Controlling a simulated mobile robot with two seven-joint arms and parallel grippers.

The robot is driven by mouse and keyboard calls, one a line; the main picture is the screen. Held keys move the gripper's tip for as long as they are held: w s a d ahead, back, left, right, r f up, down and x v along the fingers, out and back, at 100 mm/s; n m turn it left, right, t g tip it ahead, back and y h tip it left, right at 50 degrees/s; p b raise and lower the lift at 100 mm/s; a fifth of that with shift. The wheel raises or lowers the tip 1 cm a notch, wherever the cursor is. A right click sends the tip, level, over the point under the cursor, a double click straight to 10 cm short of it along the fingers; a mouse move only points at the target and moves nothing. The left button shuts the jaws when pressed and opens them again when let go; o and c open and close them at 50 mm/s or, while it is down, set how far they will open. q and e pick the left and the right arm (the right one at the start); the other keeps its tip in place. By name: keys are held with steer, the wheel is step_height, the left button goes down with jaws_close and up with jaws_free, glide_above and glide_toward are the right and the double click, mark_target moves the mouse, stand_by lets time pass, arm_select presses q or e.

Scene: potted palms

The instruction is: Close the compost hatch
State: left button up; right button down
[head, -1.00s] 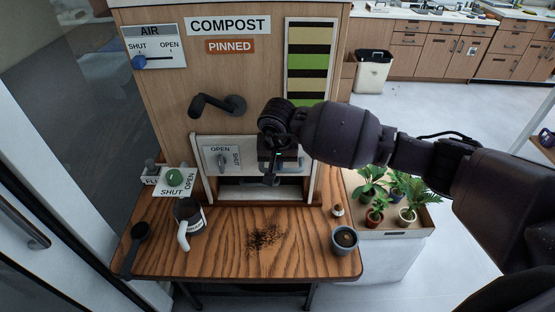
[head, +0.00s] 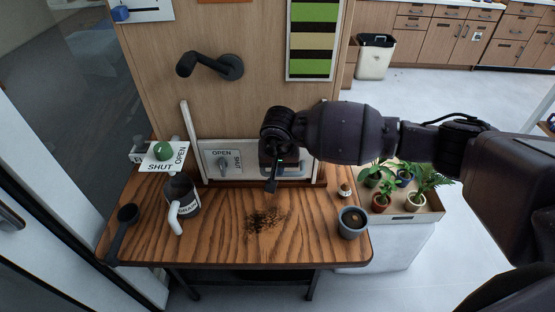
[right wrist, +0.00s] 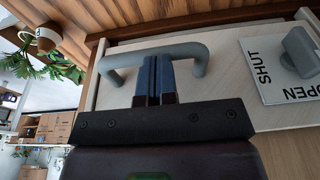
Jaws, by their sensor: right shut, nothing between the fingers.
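The compost hatch (head: 250,148) is a pale panel low in the wooden compost cabinet, between two white rails. Its lower edge appears down at the tabletop, with no dark opening visible beneath. The hatch carries an OPEN/SHUT latch knob (head: 223,165), which looks upright, toward OPEN. My right gripper (head: 271,187) is in front of the hatch's right half and partly hides it. In the right wrist view, its blue fingertips (right wrist: 153,62) are together, empty, against or very near the grey bar handle (right wrist: 195,49); contact is unclear. My left gripper is out of view.
A green button (head: 162,150) sits left, and a dark crank (head: 215,66) is above the hatch. Potted palms (head: 420,185) stand right.

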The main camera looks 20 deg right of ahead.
steer(key=shift+s+x, duration=0.2)
steer(key=shift+x, duration=0.85)
steer(key=shift+f+b, duration=0.4)
steer(key=shift+b, duration=0.05)
steer(key=shift+s, duration=0.1)
